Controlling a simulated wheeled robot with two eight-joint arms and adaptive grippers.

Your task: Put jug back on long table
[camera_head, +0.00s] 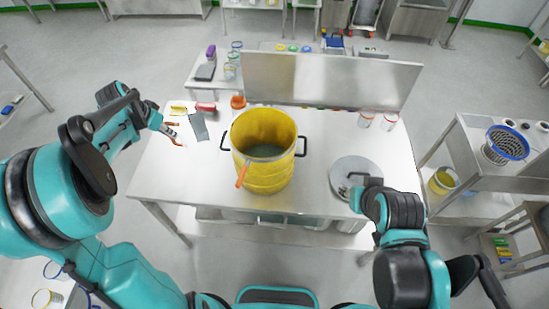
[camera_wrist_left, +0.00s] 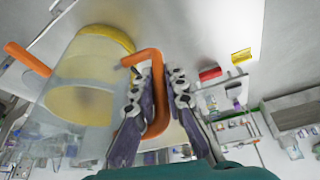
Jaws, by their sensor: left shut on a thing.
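My left gripper (camera_head: 168,131) is over the left end of the long table (camera_head: 165,175). In the left wrist view its fingers (camera_wrist_left: 157,100) are shut on the orange handle (camera_wrist_left: 158,70) of a clear jug (camera_wrist_left: 75,85). The jug has a yellowish disc showing through it and another orange bar at its far left. In the head view I see only a little orange at the fingertips; the jug's body cannot be made out there. My right arm (camera_head: 400,230) is at the right front, and its fingers cannot be made out.
A large yellow pot (camera_head: 268,178) with black handles stands mid-table. A round metal lid (camera_head: 345,172) lies to its right. Red (camera_head: 205,107) and yellow (camera_head: 178,110) items and a grey piece (camera_head: 199,127) lie at the left. A metal screen (camera_head: 330,80) stands along the back edge.

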